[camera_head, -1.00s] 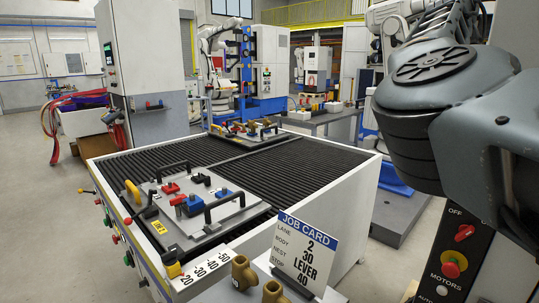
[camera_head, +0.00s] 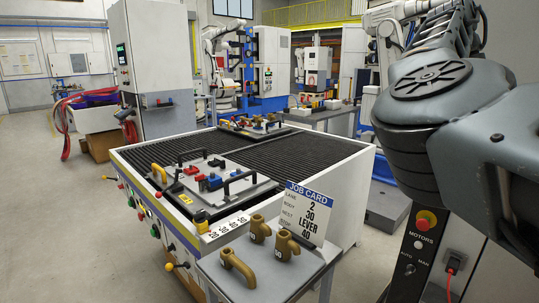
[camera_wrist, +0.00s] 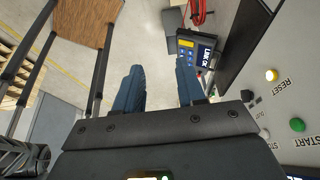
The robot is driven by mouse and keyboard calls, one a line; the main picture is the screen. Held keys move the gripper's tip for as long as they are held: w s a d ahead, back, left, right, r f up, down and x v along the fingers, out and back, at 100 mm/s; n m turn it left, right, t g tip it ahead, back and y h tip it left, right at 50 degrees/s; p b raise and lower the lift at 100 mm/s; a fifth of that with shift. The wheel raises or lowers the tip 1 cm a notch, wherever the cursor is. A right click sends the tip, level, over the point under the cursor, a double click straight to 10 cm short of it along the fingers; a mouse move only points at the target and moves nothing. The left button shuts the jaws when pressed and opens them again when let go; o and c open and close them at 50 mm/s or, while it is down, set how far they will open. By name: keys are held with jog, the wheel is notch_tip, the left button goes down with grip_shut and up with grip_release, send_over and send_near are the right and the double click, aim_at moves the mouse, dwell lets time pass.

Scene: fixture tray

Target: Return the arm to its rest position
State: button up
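My arm (camera_head: 445,120) is folded at the right of the head view, its grey links close to the camera. My gripper is outside the head view. In the wrist view my gripper (camera_wrist: 157,82) shows two dark blue fingers standing well apart. Nothing is between them, only pale floor behind. The gripper is open and empty.
A ribbed conveyor table (camera_head: 345,175) carries a fixture tray (camera_head: 240,188). In front, a side table (camera_head: 310,268) holds brass fittings (camera_head: 286,247) and a job card (camera_head: 306,215). A control panel (camera_wrist: 285,105) is close on the wrist view's right. Floor shows at left.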

jog(key=s+d+f+n+t+h, duration=0.1)
jog(key=s+d+f+n+h, duration=0.1)
jog(key=d+f, duration=0.45)
jog(key=s+d+f+n+h, duration=0.1)
jog(key=d+f+h, duration=0.15)
jog(key=f, duration=0.65)
jog(key=s+d+f+n+t+h, duration=0.1)
jog(key=s+d+f+n+h, duration=0.1)
jog(key=d+f, duration=0.45)
jog(key=s+f+n+t+h, duration=0.3)
jog(key=s+f+n+t, duration=0.5)
jog(key=f, duration=0.5)
jog(key=s+a+f+n+t+y, duration=0.35)
jog(key=s+a+n, duration=0.25)
jog(key=s+a, duration=0.35)
jog(key=s+a+f+n+t+y, duration=0.3)
jog(key=s+a+n+y, duration=0.2)
jog(key=s+a+n, duration=0.35)
jog(key=s+a+r+y, duration=0.2)
jog(key=s+a+r, duration=0.4)
jog(key=s, duration=0.3)
jog(key=s+a+r+t+y+b, duration=0.1)
jog(key=s+a+r+y, duration=0.1)
jog(key=s+a+r, duration=0.4)
jog(key=s+a, duration=0.2)
jog(key=s, duration=0.2)
jog(key=shift+a+r+m, duration=0.2)
jog(key=shift+a+m, duration=0.15)
